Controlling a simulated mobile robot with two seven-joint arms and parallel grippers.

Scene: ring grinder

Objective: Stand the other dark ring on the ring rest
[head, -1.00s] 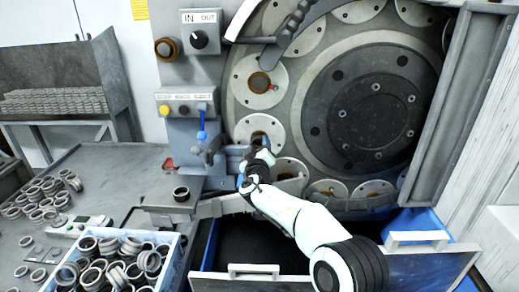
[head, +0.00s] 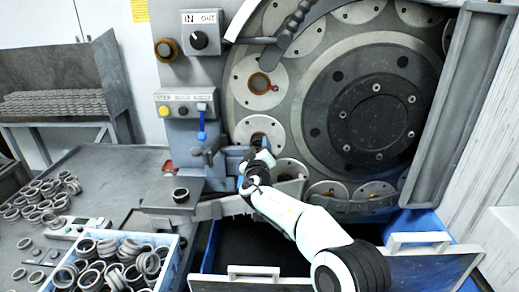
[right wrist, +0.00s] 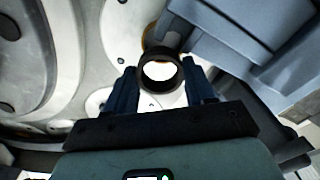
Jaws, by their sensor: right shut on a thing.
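My right gripper (head: 262,152) is at the lower left of the grinder's big disc, in front of one of its round plates. In the right wrist view the gripper (right wrist: 160,90) is shut on a dark ring (right wrist: 161,87), with its open bore facing the camera. In the head view my gripper mostly hides this ring. Another dark ring (head: 181,195) sits on the small grey ledge (head: 158,205) left of my arm, apart from the gripper. I take this ledge to be the ring rest. My left gripper is out of view.
A blue-rimmed crate (head: 173,262) full of rings stands at the front left. Loose rings (head: 40,200) lie on the grey table. A lever with a blue handle (head: 202,128) and grey machine parts stand close beside my gripper. A dark open bin (head: 245,240) lies below my arm.

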